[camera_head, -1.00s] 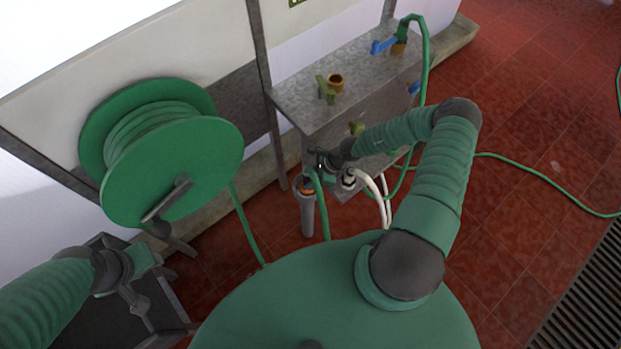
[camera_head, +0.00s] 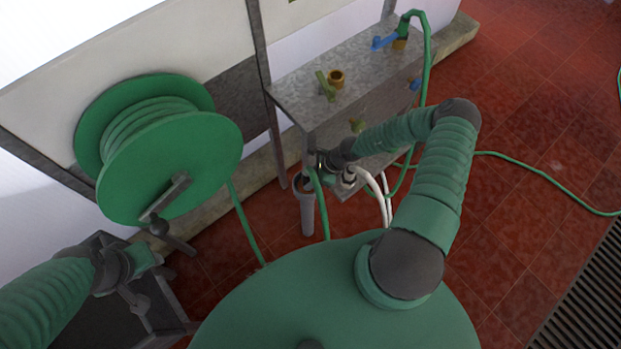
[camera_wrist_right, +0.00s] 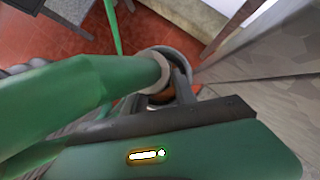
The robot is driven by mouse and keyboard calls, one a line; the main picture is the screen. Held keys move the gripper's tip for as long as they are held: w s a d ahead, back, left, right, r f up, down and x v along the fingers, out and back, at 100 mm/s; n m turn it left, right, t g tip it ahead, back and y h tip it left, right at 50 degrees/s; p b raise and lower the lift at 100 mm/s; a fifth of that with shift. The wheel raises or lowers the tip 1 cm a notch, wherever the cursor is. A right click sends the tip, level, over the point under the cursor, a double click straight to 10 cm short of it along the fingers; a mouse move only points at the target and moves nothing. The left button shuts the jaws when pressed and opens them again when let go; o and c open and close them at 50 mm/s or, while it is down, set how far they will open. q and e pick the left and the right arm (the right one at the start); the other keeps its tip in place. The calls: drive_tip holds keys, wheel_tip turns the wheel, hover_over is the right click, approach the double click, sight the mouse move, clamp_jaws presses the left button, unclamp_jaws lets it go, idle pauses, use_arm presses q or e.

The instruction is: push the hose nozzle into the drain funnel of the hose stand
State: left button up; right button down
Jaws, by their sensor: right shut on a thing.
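In the head view my right gripper (camera_head: 320,160) is beside the hose stand (camera_head: 335,105), just above the drain funnel (camera_head: 307,212), a grey upright tube with a ringed mouth. It is shut on the hose nozzle, mostly hidden by the gripper. In the right wrist view, a thick green hose part with a pale collar (camera_wrist_right: 161,72) reaches to the funnel's round grey rim (camera_wrist_right: 180,58). Orange-brown shows inside the rim; I cannot tell how deep the nozzle's tip sits. My left gripper (camera_head: 140,280) is at the lower left, away from the funnel; its jaw state is unclear.
A green hose reel (camera_head: 165,150) stands left of the stand. Brass and blue taps (camera_head: 383,43) sit on the stand's top. White pipes (camera_head: 378,190) hang close to my right gripper. A green hose (camera_head: 545,178) crosses the tiled floor; a grate (camera_head: 590,295) lies at right.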

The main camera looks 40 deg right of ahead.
drive_tip(key=shift+f, duration=0.25)
drive_tip(key=c, duration=0.9)
unclamp_jaws()
